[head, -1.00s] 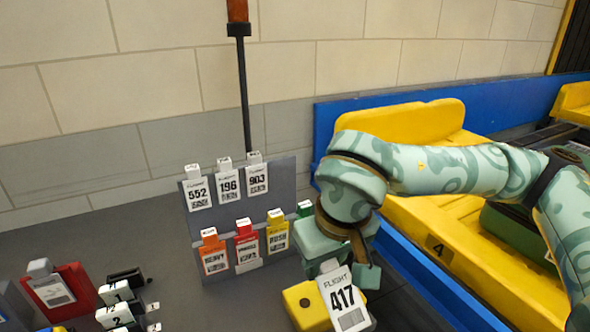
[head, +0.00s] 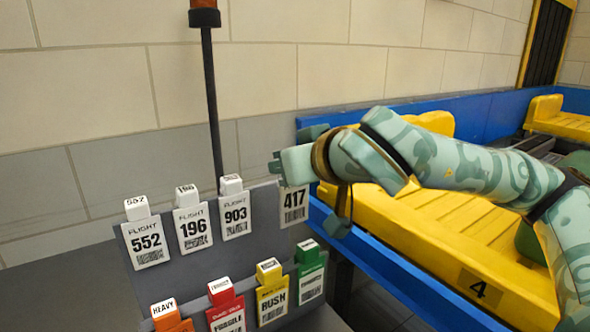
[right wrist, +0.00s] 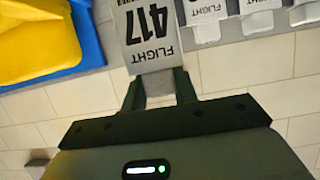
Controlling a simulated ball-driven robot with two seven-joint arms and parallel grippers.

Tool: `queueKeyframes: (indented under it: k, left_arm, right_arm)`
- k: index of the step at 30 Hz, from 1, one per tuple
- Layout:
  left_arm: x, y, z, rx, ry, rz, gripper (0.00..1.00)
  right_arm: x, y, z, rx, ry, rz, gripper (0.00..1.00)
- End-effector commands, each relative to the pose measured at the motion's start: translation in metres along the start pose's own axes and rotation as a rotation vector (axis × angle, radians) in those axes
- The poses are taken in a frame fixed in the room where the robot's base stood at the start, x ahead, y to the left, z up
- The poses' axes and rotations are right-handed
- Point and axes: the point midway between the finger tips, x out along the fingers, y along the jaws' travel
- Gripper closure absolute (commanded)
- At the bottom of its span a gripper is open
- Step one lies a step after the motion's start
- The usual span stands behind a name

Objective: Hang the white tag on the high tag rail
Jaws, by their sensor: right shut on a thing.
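The white tag marked 417 (head: 294,207) is at the right end of the upper row on the grey tag board (head: 262,212), level with the tags beside it. My right gripper (head: 289,165) is shut on the top of this tag and partly covers it. In the right wrist view, the tag (right wrist: 150,38) hangs upside down in the picture, with its top end between the fingers (right wrist: 159,90). I cannot tell whether the tag's clip sits on the high rail or is just in front of it. My left gripper is out of view.
White tags 552 (head: 147,243), 196 (head: 193,228) and 903 (head: 235,215) hang on the upper row. Coloured tags, including a yellow one (head: 272,301) and a green one (head: 311,283), hang below. A dark pole (head: 212,110) stands behind. The blue-edged conveyor (head: 385,262) is at the right.

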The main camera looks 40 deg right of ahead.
Motion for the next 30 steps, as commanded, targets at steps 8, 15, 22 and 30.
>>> queueKeyframes:
  k: [8,15,22,30]
  left_arm:
    - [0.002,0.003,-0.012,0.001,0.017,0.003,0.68]
    - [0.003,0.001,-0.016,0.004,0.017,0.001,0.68]
    - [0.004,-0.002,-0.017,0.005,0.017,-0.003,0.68]
    - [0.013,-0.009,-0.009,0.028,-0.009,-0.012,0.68]
  right_arm:
    - [0.022,0.0,-0.008,-0.001,-0.002,-0.001,0.94]
    - [0.041,0.0,-0.016,0.0,-0.002,-0.001,0.94]
    - [0.059,0.0,-0.024,0.0,-0.003,-0.001,0.94]
    - [0.077,0.0,-0.01,-0.001,-0.007,-0.001,0.94]
